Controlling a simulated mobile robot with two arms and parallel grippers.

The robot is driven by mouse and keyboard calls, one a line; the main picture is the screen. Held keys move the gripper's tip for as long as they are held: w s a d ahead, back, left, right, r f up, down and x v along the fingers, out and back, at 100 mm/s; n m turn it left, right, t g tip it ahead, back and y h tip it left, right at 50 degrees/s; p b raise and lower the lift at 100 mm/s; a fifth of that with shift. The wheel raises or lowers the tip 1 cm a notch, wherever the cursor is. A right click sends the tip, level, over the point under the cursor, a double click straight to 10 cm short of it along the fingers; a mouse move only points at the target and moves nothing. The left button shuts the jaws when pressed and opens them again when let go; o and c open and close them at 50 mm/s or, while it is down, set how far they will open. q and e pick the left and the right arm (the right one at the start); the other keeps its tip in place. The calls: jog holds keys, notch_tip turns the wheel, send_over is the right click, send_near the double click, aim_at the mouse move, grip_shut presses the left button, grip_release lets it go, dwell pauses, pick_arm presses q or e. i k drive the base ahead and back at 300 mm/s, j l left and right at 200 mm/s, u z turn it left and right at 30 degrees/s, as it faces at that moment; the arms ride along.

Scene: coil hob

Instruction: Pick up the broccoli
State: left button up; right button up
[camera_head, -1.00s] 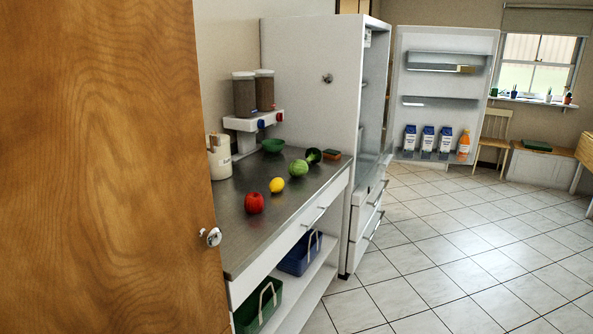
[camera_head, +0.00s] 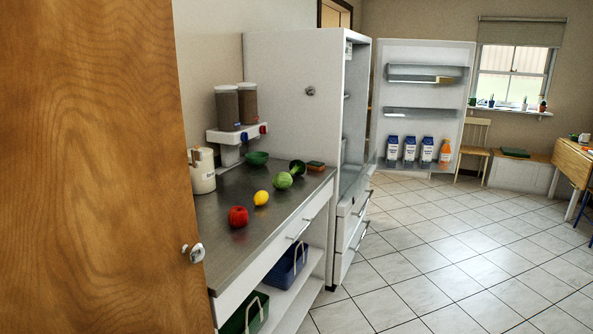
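A dark green thing with a lighter green part, which looks like the broccoli (camera_head: 297,167), lies at the far end of the metal counter (camera_head: 222,262), beside the fridge. It is small, and its exact shape is hard to tell. A round pale green cabbage (camera_head: 283,180) lies just in front of it, and partly overlaps it in the picture. Neither of my grippers shows in the head view.
A yellow lemon (camera_head: 261,198) and a red apple or tomato (camera_head: 238,216) lie nearer on the counter. A green bowl (camera_head: 257,158) stands behind. A wooden door (camera_head: 90,170) blocks the left. The fridge door (camera_head: 425,100) stands open. The tiled floor (camera_head: 430,250) is clear.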

aim_at(298, 167)
jog(key=i+l+u, duration=0.15)
jog(key=i+l, duration=1.25)
